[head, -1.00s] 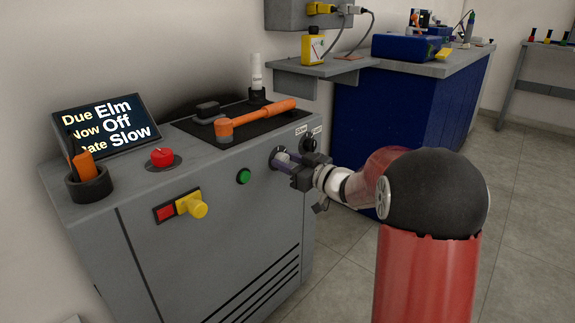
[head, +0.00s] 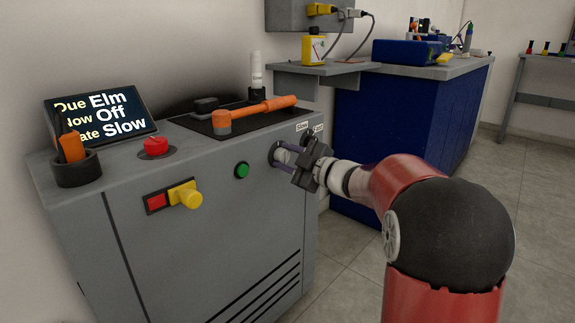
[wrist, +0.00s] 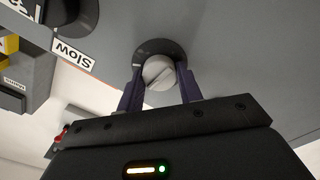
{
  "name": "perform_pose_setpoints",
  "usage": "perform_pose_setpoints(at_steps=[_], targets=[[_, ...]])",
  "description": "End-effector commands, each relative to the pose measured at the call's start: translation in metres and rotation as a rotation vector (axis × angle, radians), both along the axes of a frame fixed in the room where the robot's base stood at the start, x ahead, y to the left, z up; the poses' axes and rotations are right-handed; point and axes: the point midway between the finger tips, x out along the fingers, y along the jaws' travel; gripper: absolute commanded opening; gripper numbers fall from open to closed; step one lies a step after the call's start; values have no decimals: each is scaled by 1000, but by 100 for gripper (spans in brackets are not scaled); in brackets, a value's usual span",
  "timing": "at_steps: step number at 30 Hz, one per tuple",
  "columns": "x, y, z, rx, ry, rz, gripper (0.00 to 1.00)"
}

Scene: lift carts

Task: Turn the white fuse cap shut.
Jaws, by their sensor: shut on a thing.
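The white fuse cap (wrist: 158,72) is a round knob with a diagonal slot, set in a dark ring on the cabinet's grey front. The two dark fingers of my gripper (wrist: 160,84) are on either side of the cap and shut on it. In the head view my gripper (head: 287,157) reaches the cabinet front at its upper right, and the cap is mostly hidden by the fingers there.
The grey cabinet (head: 205,240) also carries a green button (head: 242,170), a yellow knob (head: 187,194) and a red button (head: 155,147). An orange-handled tool (head: 255,111) lies on top. A dark selector beside a "Slow" label (wrist: 73,54) is close to my gripper. A blue bench (head: 400,140) stands behind my arm.

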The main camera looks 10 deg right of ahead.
Motion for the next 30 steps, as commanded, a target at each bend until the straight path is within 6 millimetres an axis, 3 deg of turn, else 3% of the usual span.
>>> perform_pose_setpoints(at_steps=[23, 24, 28, 30], targets=[[0, 0, -2, -90, -61, 0, 13], [0, 0, -2, -90, -61, 0, 38], [0, 0, -1, -88, -61, 0, 55], [0, 0, -1, -88, -61, 0, 57]])
